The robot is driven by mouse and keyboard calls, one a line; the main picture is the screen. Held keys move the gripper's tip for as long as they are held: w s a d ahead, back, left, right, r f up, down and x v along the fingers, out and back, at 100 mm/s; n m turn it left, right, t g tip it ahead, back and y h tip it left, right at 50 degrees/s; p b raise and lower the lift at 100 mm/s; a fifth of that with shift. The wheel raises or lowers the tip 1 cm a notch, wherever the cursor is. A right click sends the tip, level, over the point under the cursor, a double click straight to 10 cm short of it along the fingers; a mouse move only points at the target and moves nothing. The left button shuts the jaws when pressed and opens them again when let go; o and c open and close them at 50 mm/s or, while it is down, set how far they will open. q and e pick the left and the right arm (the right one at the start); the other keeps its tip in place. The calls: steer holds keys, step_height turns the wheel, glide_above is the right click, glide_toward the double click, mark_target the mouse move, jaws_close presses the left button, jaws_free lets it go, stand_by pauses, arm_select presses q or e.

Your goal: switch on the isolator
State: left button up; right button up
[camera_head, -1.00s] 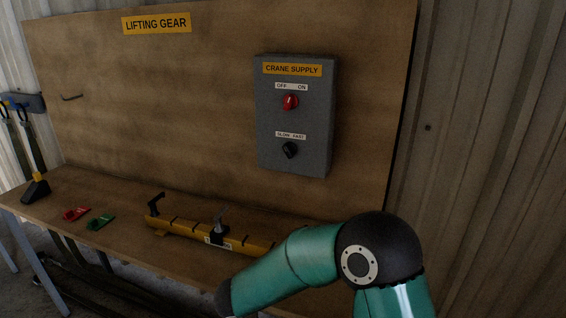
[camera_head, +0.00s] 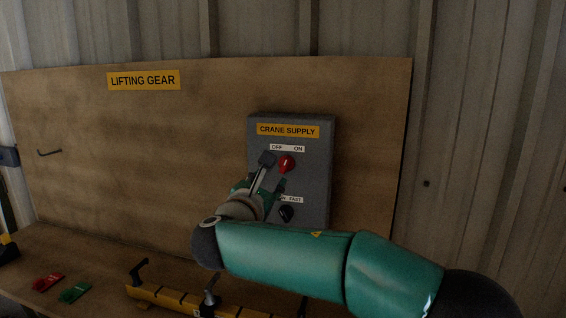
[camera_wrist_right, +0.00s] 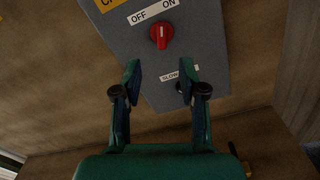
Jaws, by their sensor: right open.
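The isolator is a red rotary knob (camera_head: 287,163) under the OFF/ON label on the grey CRANE SUPPLY box (camera_head: 318,160). In the right wrist view the red knob (camera_wrist_right: 162,36) shows a short white mark; I cannot tell surely whether it points to OFF or ON. My right gripper (camera_head: 275,173) is in front of the box, just left of the knob in the head view. In the right wrist view its open, empty fingers (camera_wrist_right: 160,74) are below the knob, apart from it. My left gripper is out of view.
A black SLOW/FAST knob (camera_head: 286,213) is below the red one, with its label partly hidden by my gripper. A yellow beam (camera_head: 160,297), a red item (camera_head: 48,282) and a green item (camera_head: 74,292) lie on the bench. A hook (camera_head: 50,153) is on the board.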

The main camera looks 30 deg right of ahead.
mark_target(285, 164)
steer(key=p+x, duration=0.3)
steer(key=x, duration=0.9)
steer(key=shift+s+d+p, duration=0.15)
steer(key=shift+p, duration=0.2)
jaws_close()
